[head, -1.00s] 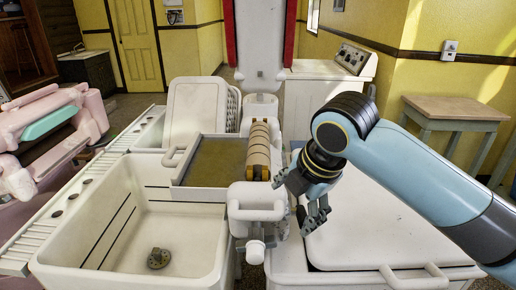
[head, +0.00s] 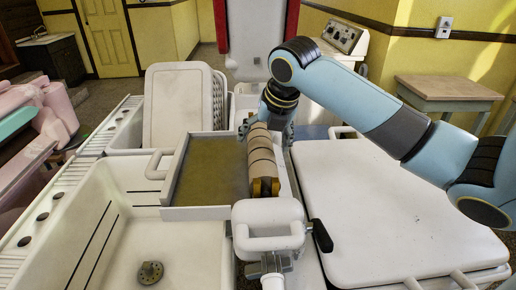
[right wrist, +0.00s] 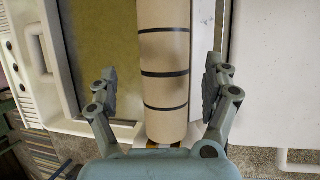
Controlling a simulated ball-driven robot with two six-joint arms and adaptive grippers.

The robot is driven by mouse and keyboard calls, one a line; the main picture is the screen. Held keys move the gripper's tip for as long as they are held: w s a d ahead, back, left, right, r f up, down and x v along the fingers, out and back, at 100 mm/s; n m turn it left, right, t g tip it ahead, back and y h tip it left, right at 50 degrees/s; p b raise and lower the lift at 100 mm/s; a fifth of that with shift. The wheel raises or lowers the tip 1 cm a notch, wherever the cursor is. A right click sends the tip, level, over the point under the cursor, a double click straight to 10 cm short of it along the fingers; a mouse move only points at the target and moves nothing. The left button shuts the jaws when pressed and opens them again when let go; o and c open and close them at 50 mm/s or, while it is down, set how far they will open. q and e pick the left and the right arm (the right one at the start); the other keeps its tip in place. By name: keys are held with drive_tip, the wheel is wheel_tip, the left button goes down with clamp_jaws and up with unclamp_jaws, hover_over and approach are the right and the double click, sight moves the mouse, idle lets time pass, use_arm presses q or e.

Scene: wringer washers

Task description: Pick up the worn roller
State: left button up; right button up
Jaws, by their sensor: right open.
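The worn roller (head: 262,158) is a tan cylinder with dark bands and brown end blocks. It lies lengthwise beside the tray (head: 207,212) in the head view. My right gripper (head: 266,128) is over the roller's far end, its fingers partly hidden by the arm. In the right wrist view the roller (right wrist: 165,70) runs between the two spread fingers of the gripper (right wrist: 162,90), with a gap on each side. The gripper is open and holds nothing. My left gripper is not in view.
A white wringer part with a handle (head: 268,232) and a black knob stands in front of the roller. A white basin (head: 110,225) is at the left, with an upright white panel (head: 178,105) behind. A white lidded tub (head: 395,215) is at the right.

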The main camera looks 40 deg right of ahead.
sight(264, 145)
drive_tip(key=shift+x, duration=0.9)
drive_tip(key=x, duration=0.3)
drive_tip(key=p+x, duration=0.1)
drive_tip(key=shift+d+f, duration=0.25)
drive_tip(key=shift+d, duration=0.1)
drive_tip(key=shift+w+f, duration=0.15)
drive_tip(key=shift+f, duration=0.25)
drive_tip(key=shift+c, duration=0.2)
drive_tip(key=shift+r, duration=0.1)
drive_tip(key=c, duration=1.6)
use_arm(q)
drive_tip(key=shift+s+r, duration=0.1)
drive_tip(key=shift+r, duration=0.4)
use_arm(e)
clamp_jaws()
drive_tip(key=shift+r, duration=0.1)
